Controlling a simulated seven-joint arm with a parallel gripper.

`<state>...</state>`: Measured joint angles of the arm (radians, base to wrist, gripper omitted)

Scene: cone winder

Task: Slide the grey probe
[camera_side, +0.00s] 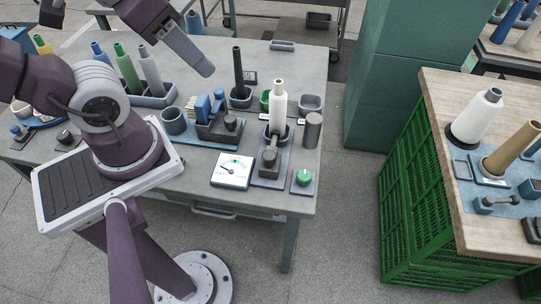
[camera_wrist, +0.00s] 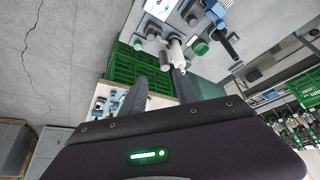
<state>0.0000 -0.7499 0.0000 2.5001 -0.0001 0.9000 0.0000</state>
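A dark grey piece with a raised block (camera_side: 268,158) sits on a grey plate in front of a cream cone (camera_side: 278,105) in the side view; it looks like the grey probe, but I cannot tell for certain. The cone stands upright on a dark base and also shows in the wrist view (camera_wrist: 176,52). My gripper (camera_side: 207,70) is high over the back of the table, well apart from the probe. In the wrist view its two fingers (camera_wrist: 160,77) are spread with nothing held between them.
A white dial gauge (camera_side: 232,171), a green knob (camera_side: 303,177) and a grey cylinder (camera_side: 313,130) surround the plate. A blue-and-dark device (camera_side: 212,115) stands to its left, and a tall dark cone (camera_side: 239,72) behind. Green crates (camera_side: 410,190) support a wooden bench at right.

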